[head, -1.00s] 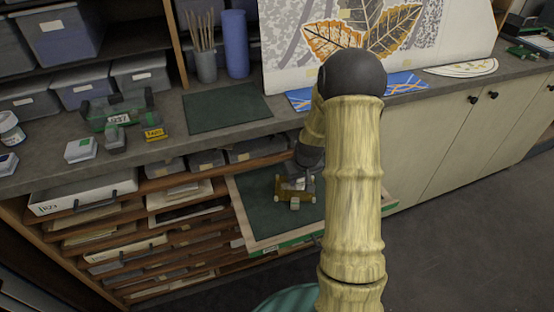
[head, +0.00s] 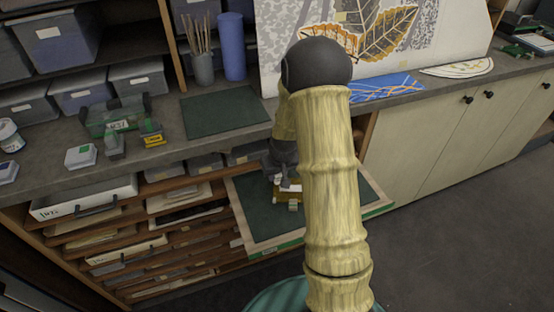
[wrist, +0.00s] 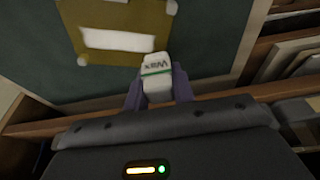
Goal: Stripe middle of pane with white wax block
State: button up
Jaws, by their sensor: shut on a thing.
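My gripper (wrist: 158,88) is shut on the white wax block (wrist: 156,72), which has a green band and dark lettering reading "WAX". In the wrist view, the block is at the lower edge of an olive-gold pane (wrist: 98,18); I cannot tell whether they touch. A white band (wrist: 118,40) lies across the pane, with more white at the picture's top. The pane rests on a dark green mat in a pulled-out drawer. In the head view, the pane (head: 287,204) shows partly beside my arm, and my gripper (head: 284,184) is over it; the block is not clear there.
The drawer's wooden rim (head: 243,226) surrounds the mat. Shallow shelves with sheets and a white tray (head: 84,197) are to its left. The worktop above holds a green mat (head: 225,111), a yellow block (head: 152,136) and a blue patterned sheet (head: 385,87).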

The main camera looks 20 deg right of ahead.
notch_tip(320, 180, up, 4)
jog(key=shift+w+f+p, duration=0.1)
jog(key=shift+f+p, duration=0.15)
jog(key=shift+p, duration=0.9)
jog(key=shift+w+r+p, duration=0.15)
jog(key=shift+r+p, duration=0.25)
jog(key=shift+r, duration=0.15)
jog(key=shift+d, duration=0.15)
jog(key=shift+s, duration=0.2)
jog(key=shift+a, duration=0.2)
